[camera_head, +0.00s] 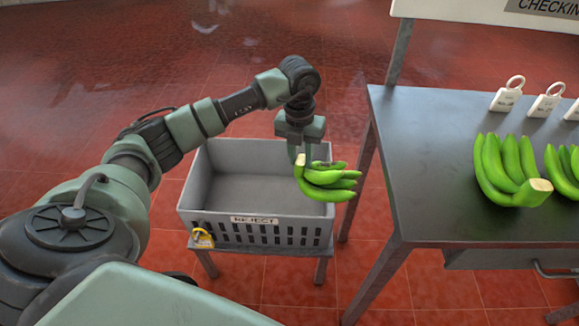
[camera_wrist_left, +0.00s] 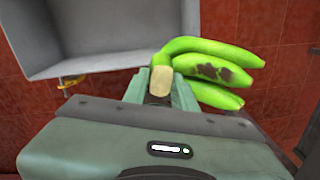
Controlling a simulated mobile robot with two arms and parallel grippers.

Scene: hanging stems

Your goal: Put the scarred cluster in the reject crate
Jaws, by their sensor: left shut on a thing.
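The scarred cluster (camera_head: 328,181) is a bunch of green bananas. In the left wrist view a dark brown scar marks the cluster (camera_wrist_left: 210,72). My left gripper (camera_head: 300,158) is shut on its cut crown, and the gripper also shows in the left wrist view (camera_wrist_left: 160,92). The cluster hangs at the right side of the reject crate, in front of its right rim in the head view. The grey reject crate (camera_head: 258,232) has a REJECT label and looks empty inside. It shows partly in the left wrist view (camera_wrist_left: 120,55). My right gripper is not in view.
A dark metal table (camera_head: 430,150) stands at the right, its left edge close to the cluster. Red tiled floor lies around.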

